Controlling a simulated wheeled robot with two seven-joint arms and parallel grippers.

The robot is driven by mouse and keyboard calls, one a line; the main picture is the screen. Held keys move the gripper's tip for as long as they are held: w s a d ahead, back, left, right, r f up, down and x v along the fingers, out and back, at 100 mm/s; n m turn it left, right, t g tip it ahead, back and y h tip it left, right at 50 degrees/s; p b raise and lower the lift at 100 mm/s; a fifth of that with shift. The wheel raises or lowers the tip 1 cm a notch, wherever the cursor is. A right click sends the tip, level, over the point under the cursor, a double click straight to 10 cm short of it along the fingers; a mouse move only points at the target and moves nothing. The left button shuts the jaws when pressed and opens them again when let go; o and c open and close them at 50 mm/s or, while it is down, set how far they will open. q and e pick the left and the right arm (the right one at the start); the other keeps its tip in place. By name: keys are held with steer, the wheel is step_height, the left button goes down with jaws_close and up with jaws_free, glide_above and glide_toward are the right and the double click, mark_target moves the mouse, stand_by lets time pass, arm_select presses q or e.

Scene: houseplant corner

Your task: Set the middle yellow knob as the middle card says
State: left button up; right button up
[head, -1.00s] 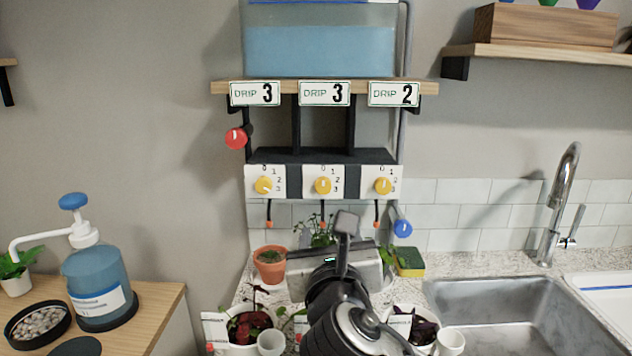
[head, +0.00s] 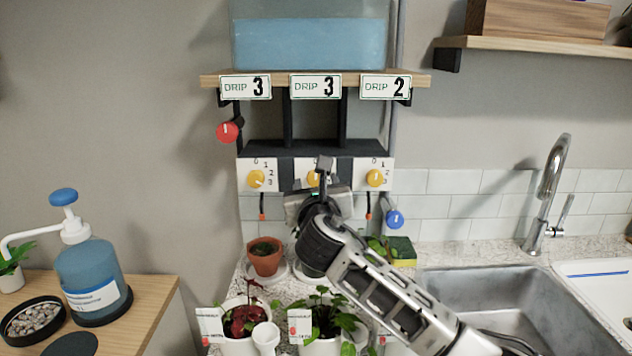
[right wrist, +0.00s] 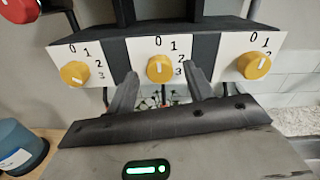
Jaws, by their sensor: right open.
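The middle yellow knob (right wrist: 160,68) sits on a white plate marked 0 to 3; its white mark points up at 0. In the head view this knob (head: 312,178) is partly hidden behind my right gripper. The middle card (head: 316,86) reads DRIP 3. My right gripper (right wrist: 160,78) is open and empty, its fingers on the lower left and lower right of the middle knob in the wrist view. I cannot tell whether they touch it. My left gripper is not in view.
The left yellow knob (head: 256,178) and right yellow knob (head: 375,178) flank the middle one. A red knob (head: 227,132) and a blue knob (head: 394,219) stick out nearby. Potted plants (head: 240,325) stand below; a sink (head: 490,300) is at right.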

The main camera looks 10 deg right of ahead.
steer(key=shift+w, duration=0.4)
steer(key=c, duration=1)
